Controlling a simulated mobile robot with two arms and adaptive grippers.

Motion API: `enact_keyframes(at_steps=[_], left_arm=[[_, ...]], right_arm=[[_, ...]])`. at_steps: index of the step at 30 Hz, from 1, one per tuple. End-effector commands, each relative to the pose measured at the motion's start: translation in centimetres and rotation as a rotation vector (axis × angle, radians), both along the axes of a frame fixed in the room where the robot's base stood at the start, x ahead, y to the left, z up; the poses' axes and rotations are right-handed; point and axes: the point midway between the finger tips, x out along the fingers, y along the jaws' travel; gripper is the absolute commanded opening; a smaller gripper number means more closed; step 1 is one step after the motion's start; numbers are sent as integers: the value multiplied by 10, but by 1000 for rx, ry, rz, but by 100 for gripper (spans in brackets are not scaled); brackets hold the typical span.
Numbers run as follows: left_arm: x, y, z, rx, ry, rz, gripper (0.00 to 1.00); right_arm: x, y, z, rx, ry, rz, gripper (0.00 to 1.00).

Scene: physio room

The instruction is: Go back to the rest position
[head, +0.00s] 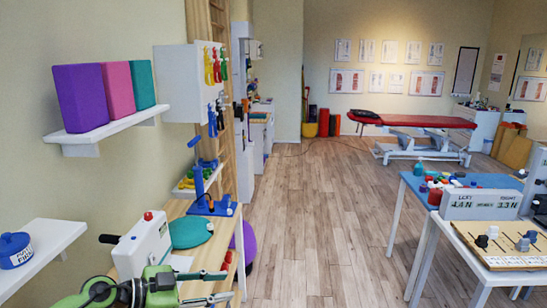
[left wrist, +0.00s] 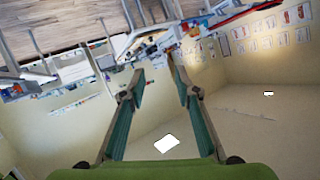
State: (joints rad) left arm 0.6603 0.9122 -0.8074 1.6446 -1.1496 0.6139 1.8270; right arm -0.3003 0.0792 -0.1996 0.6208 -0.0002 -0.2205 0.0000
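My left gripper (head: 231,285) is at the bottom left of the head view, low in front of the wooden bench. Its green and dark fingers point to the right and stand apart. In the left wrist view the left gripper (left wrist: 158,72) shows two spread fingers with teal inner pads and nothing between them. The wrist view is tilted, with wall and floor beyond the fingers. I do not make out my right gripper in either view.
A white box device with a red knob (head: 143,248) stands on the bench close by the left gripper. A wall shelf (head: 100,132) holds foam blocks. A white table (head: 520,262) with knobs is at right. The wooden floor (head: 325,220) between is clear.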

Motion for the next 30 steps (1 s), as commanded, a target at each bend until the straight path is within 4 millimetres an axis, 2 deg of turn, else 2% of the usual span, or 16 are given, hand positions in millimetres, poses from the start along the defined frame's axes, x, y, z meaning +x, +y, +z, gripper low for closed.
enact_keyframes(at_steps=[1, 4, 6, 8, 11, 14, 17, 20, 21, 24, 27, 30], left_arm=[[-5, -29, 13, -102, -66, 16, 30], [-5, -54, 44, -264, -192, 125, 30], [-3, -55, 59, -349, -247, 241, 30], [-2, -48, 64, -401, -270, 361, 30], [-3, -23, 57, -434, -257, 582, 30], [-15, 10, 28, -400, -180, 804, 30], [-41, 42, -18, -304, -42, 995, 30], [-86, 66, -72, -164, 147, 1131, 30], [-106, 73, -92, -103, 224, 1164, 30], [-158, 81, -131, 33, 400, 1195, 30], [-203, 82, -156, 136, 539, 1186, 30], [-243, 81, -173, 219, 656, 1158, 30]], right_arm=[[0, 0, 0, 0, 0, 0, 30], [0, 0, 0, 0, 0, 0, 30], [0, 0, 0, 0, 0, 0, 30], [0, 0, 0, 0, 0, 0, 30], [0, 0, 0, 0, 0, 0, 30], [0, 0, 0, 0, 0, 0, 30], [0, 0, 0, 0, 0, 0, 30], [0, 0, 0, 0, 0, 0, 30], [0, 0, 0, 0, 0, 0, 30], [0, 0, 0, 0, 0, 0, 30], [0, 0, 0, 0, 0, 0, 30], [0, 0, 0, 0, 0, 0, 30]])
